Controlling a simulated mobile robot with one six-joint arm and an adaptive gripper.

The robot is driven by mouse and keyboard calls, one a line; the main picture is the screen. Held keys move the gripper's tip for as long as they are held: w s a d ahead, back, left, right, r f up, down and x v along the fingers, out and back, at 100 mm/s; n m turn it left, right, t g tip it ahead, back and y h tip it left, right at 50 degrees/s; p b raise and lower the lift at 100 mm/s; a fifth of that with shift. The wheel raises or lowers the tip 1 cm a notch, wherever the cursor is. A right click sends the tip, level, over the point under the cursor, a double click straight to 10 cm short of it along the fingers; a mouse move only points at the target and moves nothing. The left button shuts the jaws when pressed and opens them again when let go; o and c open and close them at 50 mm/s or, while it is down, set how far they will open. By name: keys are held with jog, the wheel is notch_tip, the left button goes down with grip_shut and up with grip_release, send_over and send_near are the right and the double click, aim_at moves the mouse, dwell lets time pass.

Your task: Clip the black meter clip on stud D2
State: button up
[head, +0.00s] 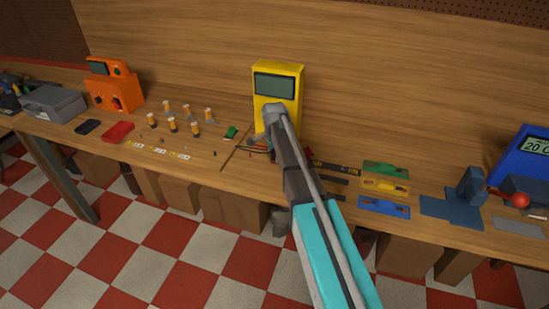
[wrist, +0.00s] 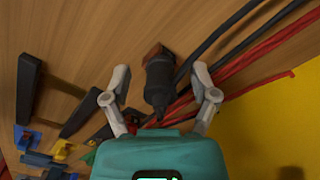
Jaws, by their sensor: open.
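In the wrist view a black clip (wrist: 160,82) lies between the two fingers of my gripper (wrist: 162,76), with a visible gap on both sides. My gripper is open, and its fingers do not appear to touch the clip. A small brown-orange piece shows at the clip's far end. In the head view my arm reaches to the yellow meter (head: 277,85), and it hides the gripper and the clip. Several orange posts with pale tops (head: 172,124) stand on the bench to the left. Their labels are too small to read, so I cannot tell which is D2.
Red cables (wrist: 255,55) and black cables (wrist: 215,40) run close beside the right finger. The meter's yellow body (wrist: 275,125) is at lower right. A small green piece (head: 231,132) lies between posts and meter. Coloured plates (head: 385,187) lie right of my arm.

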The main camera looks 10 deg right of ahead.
dwell(0.3)
grip_shut()
dwell(0.3)
jog(key=shift+r, duration=0.2)
notch_tip(320, 180, up, 2)
jog(key=shift+r+p, duration=0.1)
jog(key=shift+p, duration=1.15)
jog(key=s+r+p, duration=1)
jog(key=s, duration=0.4)
jog(key=shift+r, duration=0.25)
